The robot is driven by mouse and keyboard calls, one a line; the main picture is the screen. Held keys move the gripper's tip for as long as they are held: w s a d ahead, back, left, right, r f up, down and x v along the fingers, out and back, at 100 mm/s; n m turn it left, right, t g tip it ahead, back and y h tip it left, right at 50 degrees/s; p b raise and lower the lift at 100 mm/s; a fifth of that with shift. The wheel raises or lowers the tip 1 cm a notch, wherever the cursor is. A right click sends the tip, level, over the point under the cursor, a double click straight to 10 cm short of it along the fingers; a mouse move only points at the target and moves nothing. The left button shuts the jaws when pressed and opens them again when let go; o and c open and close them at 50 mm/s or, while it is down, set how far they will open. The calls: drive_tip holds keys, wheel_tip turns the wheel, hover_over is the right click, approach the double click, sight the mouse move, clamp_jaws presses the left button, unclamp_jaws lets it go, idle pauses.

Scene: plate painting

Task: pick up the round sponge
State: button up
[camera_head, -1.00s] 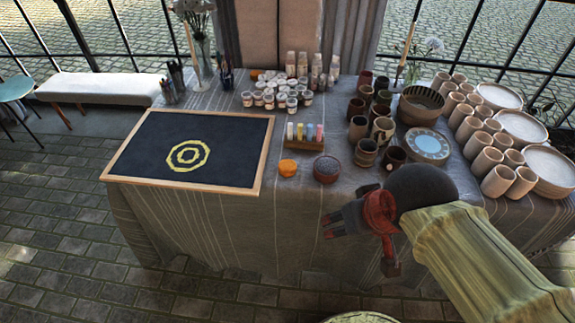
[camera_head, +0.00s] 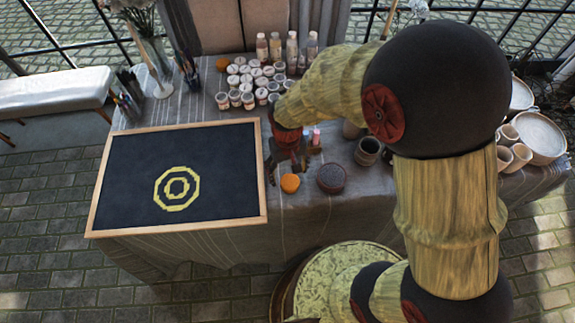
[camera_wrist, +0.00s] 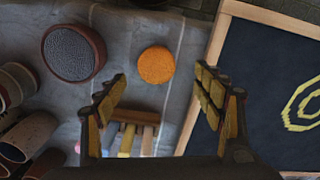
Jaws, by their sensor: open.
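The round sponge (camera_head: 290,183) is a small orange disc on the grey tablecloth, between the framed blackboard and a dark round dish. In the wrist view the sponge (camera_wrist: 155,64) lies in line with the gap between my fingertips, beyond them. My gripper (camera_head: 286,165) is open and empty, pointing down just behind the sponge in the head view. In the wrist view both fingers of my gripper (camera_wrist: 162,74) are spread apart and do not touch the sponge. Its height above the table is hard to tell.
The dark-filled round dish (camera_head: 331,176) stands close right of the sponge. The framed blackboard (camera_head: 130,165) lies to the left. A rack of coloured sticks (camera_wrist: 135,118) lies under my gripper. Several paint jars (camera_head: 248,75) stand behind; cups (camera_head: 368,150) stand to the right.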

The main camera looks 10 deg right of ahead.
sight(290, 181)
drive_tip(key=shift+w+a, duration=0.15)
drive_tip(key=shift+w, duration=0.15)
drive_tip(key=f+b, duration=0.1)
drive_tip(key=f, duration=0.1)
drive_tip(key=f+b, duration=0.1)
drive_tip(key=f, duration=0.2)
drive_tip(key=d+f+b, duration=0.1)
drive_tip(key=f, duration=0.1)
drive_tip(key=shift+f, duration=0.35)
drive_tip(key=shift+r, duration=0.1)
drive_tip(key=shift+c, duration=1)
drive_tip(key=c, duration=0.7)
drive_tip(key=shift+c, duration=0.5)
